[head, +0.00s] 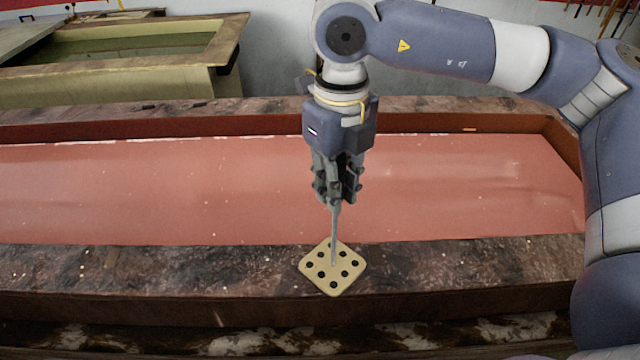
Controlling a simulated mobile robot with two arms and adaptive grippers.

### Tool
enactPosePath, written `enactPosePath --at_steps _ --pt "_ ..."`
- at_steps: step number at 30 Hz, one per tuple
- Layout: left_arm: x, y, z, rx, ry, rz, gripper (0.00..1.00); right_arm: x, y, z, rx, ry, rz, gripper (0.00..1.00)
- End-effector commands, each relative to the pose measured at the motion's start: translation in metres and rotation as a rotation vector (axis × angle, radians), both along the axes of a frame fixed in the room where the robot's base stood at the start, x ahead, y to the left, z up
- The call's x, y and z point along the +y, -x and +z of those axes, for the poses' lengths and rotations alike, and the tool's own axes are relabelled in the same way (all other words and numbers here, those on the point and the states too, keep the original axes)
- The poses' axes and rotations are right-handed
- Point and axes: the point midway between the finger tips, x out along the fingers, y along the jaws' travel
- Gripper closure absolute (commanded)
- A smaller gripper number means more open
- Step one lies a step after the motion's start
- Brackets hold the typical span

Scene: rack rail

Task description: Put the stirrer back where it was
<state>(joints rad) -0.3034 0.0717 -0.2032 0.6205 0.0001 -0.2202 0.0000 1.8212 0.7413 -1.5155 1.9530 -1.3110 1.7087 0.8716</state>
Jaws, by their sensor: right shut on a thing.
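My right gripper (335,198) hangs straight down over the near ledge of a long trough. It is shut on a thin grey rod, the stirrer (334,235), which points down. The stirrer's lower end overlaps a beige square rack (318,274) with several dark round holes. I cannot tell whether the stirrer's tip is in a hole, touching the top or just above it. The top end of the stirrer is hidden by the gripper. My left gripper is not in view.
The rack sits on the dark, worn near ledge (180,268) of the trough. Behind it lies the wide reddish trough surface (130,190), clear of objects. A yellowish tank (110,85) stands at the back left. The ledge on both sides of the rack is free.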

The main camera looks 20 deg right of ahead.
Motion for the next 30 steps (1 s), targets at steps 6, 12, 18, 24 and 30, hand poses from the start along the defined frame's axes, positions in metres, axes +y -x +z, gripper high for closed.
enactPosePath --at_steps 6,12,18,24,30 --pt "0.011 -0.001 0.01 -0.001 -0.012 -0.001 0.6 0.012 -0.016 -0.001 0.001 -0.001 0.0 1.0" --pt "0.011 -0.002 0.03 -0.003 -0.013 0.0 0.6 0.017 -0.023 -0.02 0.005 0.003 0.001 1.0" --pt "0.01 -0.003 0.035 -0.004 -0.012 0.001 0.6 0.017 -0.024 -0.038 0.001 0.0 0.0 1.0" --pt "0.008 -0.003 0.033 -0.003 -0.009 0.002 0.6 0.018 -0.024 -0.039 0.0 0.0 0.0 1.0" --pt "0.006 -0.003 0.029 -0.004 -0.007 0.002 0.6 0.017 -0.024 -0.042 0.001 0.0 0.0 0.77"
